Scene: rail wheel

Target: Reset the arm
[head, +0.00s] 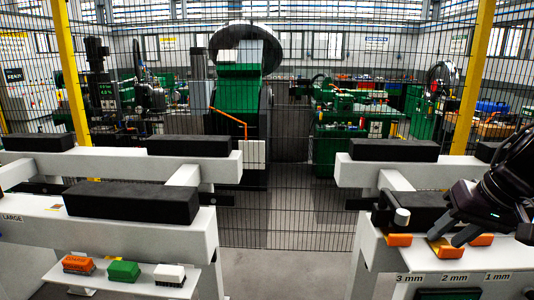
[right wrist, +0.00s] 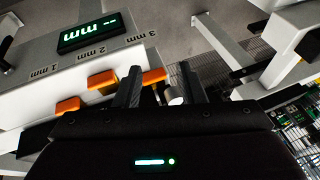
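My right gripper (head: 446,236) comes in from the right in the head view, low over the right-hand white bench (head: 440,262). In the right wrist view its two dark fingers (right wrist: 160,75) stand apart with a gap between them, and I see nothing clamped. Orange blocks lie close by: one at the left (head: 398,240), one just under the fingertips (head: 445,250) and one at the right (head: 481,239). Whether a finger touches the middle block I cannot tell. My left gripper is not in view.
A white-topped knob (head: 402,216) stands beside the gripper. The bench front carries 3 mm, 2 mm and 1 mm labels and a display (right wrist: 90,33). The left bench (head: 130,232) holds black pads and orange, green and white brushes. A wire fence stands behind; open floor lies between the benches.

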